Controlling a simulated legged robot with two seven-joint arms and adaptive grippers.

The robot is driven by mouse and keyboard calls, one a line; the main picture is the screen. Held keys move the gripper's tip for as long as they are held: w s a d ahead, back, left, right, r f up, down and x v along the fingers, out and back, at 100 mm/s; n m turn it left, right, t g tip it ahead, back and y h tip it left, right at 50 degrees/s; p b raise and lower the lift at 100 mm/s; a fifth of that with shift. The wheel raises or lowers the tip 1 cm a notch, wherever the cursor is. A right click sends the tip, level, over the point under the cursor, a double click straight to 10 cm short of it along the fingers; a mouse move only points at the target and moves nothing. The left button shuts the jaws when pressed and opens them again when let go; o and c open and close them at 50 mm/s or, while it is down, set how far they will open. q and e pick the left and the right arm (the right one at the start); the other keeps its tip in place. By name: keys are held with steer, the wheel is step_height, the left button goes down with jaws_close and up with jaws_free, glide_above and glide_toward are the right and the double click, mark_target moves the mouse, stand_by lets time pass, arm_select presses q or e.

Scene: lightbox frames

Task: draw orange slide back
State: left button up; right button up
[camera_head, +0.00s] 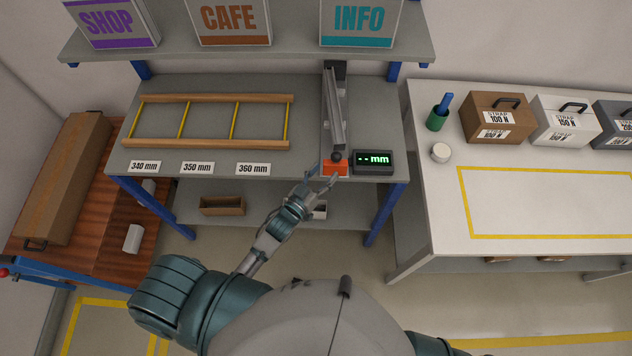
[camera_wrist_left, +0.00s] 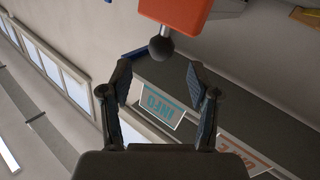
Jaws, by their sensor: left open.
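The orange slide (camera_head: 336,168) sits at the near end of a grey rail (camera_head: 335,110) that runs front to back on the workbench. A dark round knob (camera_head: 337,156) stands on it. In the left wrist view the orange slide (camera_wrist_left: 176,13) is at the top, with the dark ball knob (camera_wrist_left: 161,48) below it. My left gripper (camera_head: 322,178) is open beside the slide, at the bench's front edge. In the wrist view its fingers (camera_wrist_left: 158,82) are apart, the knob just beyond the gap between the tips. My right gripper is not seen.
A display reading "-- mm" (camera_head: 373,160) stands right of the slide. Labels for 340 mm (camera_head: 145,167), 350 mm (camera_head: 198,168) and 360 mm (camera_head: 253,169) lie left, before a wooden frame (camera_head: 208,144). A shelf with signs (camera_head: 250,50) hangs above.

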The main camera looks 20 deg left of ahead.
arm_select(q)
steer(key=v, duration=0.5)
steer(key=shift+d, duration=0.1)
steer(key=shift+d, duration=0.1)
steer(key=shift+w, duration=0.1)
steer(key=s+a+f+g+y, duration=0.1)
steer(key=s+a+f+g, duration=0.15)
steer(key=f, duration=0.95)
steer(key=s+a+f+g+y, duration=0.1)
steer(key=s+f+g+y, duration=0.2)
steer(key=f, duration=0.8)
steer(key=s+a+f+g, duration=0.25)
steer(key=s+f, duration=0.25)
steer(key=f, duration=0.7)
steer(key=s+a+f+g, duration=0.1)
steer(key=s+f+g, duration=0.1)
steer(key=s+f, duration=0.3)
steer(key=s+a+f+g+y, duration=0.1)
steer(key=s+f+g, duration=0.2)
steer(key=s, duration=1)
steer(key=s+a+f+m+g, duration=0.1)
steer(key=s+a+f+g, duration=0.1)
steer(key=s+f, duration=0.7)
steer(key=shift+s+g+y, duration=0.3)
steer(key=shift+s+g, duration=0.1)
steer(key=shift+g, duration=0.2)
